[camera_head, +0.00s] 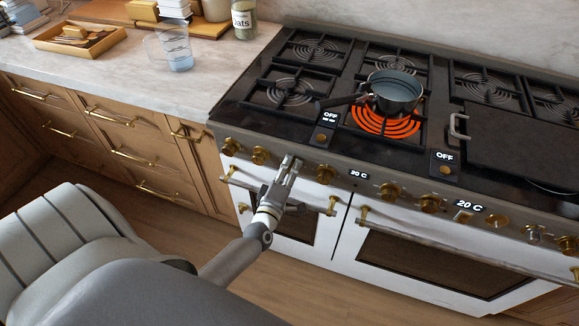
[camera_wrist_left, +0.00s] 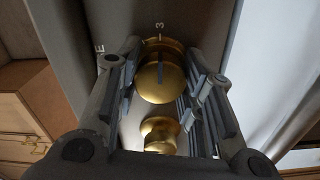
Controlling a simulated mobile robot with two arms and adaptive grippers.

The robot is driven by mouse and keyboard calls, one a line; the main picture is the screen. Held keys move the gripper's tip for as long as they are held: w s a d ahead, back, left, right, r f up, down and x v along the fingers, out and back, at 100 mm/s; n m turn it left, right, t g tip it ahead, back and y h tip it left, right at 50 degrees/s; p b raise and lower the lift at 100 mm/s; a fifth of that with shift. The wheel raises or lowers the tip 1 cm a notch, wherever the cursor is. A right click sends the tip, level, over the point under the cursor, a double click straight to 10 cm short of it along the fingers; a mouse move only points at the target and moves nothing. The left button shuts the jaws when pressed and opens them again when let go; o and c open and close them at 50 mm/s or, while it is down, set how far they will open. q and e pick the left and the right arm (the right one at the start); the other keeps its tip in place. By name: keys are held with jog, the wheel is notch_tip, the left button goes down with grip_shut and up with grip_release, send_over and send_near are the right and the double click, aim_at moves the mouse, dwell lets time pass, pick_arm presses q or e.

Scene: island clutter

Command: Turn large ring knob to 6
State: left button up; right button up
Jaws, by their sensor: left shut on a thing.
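A brass knob (camera_wrist_left: 160,82) with a dark line on its face sits between the fingers of my left gripper (camera_wrist_left: 158,90) in the left wrist view. A "3" is printed on the panel beside its rim. In the head view my left gripper (camera_head: 290,166) is at the stove's front panel and hides this knob. The gripper is shut on the knob, one finger on each side. A pan (camera_head: 395,92) stands on a glowing orange large ring (camera_head: 385,122) on the cooktop. My right gripper is not in view.
More brass knobs flank the gripper, one on the left (camera_head: 260,155) and one on the right (camera_head: 325,173). An oven handle (camera_head: 330,207) runs below the panel. A display (camera_head: 359,175) reads 30 C. A glass (camera_head: 178,52) stands on the counter.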

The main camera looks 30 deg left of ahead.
pick_arm(q)
jog(key=m+p, duration=0.1)
jog(key=m, duration=0.3)
jog(key=shift+d+m+p, duration=0.1)
jog(key=shift+m+p, duration=0.2)
jog(key=m+p, duration=0.1)
jog(key=m, duration=0.3)
jog(key=shift+m, duration=0.3)
jog(key=m+p, duration=0.1)
jog(key=m, duration=0.3)
jog(key=shift+f, duration=0.1)
jog(key=shift+s+m, duration=0.1)
jog(key=shift+m, duration=2)
jog(key=shift+f, duration=0.1)
jog(key=o, duration=1)
jog(key=shift+o, duration=0.2)
